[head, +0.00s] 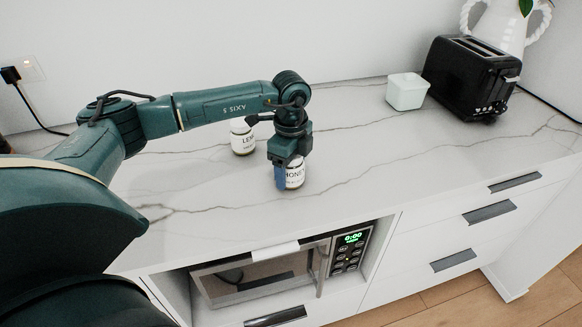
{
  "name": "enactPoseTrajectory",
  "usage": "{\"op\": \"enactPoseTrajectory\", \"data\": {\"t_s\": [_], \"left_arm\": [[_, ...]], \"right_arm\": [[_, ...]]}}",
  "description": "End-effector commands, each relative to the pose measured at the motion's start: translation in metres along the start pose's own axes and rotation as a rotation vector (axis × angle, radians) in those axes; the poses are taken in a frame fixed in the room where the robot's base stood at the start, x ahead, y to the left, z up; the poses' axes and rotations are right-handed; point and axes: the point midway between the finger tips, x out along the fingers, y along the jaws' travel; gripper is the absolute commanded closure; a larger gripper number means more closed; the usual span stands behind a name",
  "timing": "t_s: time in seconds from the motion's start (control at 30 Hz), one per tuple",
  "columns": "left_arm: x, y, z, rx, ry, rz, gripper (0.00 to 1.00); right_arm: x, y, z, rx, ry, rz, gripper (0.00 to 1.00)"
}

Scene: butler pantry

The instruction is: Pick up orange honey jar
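The honey jar (296,176), with a white label reading "HONEY", stands upright on the marble counter near its front edge. My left gripper (284,174) points down from above over this jar. A blue finger covers the jar's left side, and the gripper body hides its top. The other finger is hidden, so I cannot tell whether the gripper is closed on the jar. My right gripper is not in view.
A second jar (242,138), labelled "LEM…", stands behind and left of the gripper. A pale square container (407,92), a black toaster (470,76) and a white vase (500,24) stand at the back right. A microwave (270,273) sits below the counter.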

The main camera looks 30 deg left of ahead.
Motion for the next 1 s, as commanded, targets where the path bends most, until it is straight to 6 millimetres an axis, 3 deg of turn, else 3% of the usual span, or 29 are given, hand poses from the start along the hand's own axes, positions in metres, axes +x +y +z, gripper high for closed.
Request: {"op": "enactPoseTrajectory", "data": {"t_s": [0.57,0.83,1.0], "left_arm": [[-0.002,-0.001,0.000,0.000,0.001,-0.002,0.78],[-0.006,-0.001,0.000,0.000,0.002,-0.004,0.78],[-0.031,-0.002,0.000,-0.001,0.001,-0.008,0.78]], "right_arm": [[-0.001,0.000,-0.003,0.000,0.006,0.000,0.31],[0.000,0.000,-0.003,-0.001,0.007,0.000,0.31],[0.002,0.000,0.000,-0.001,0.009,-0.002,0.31]]}}
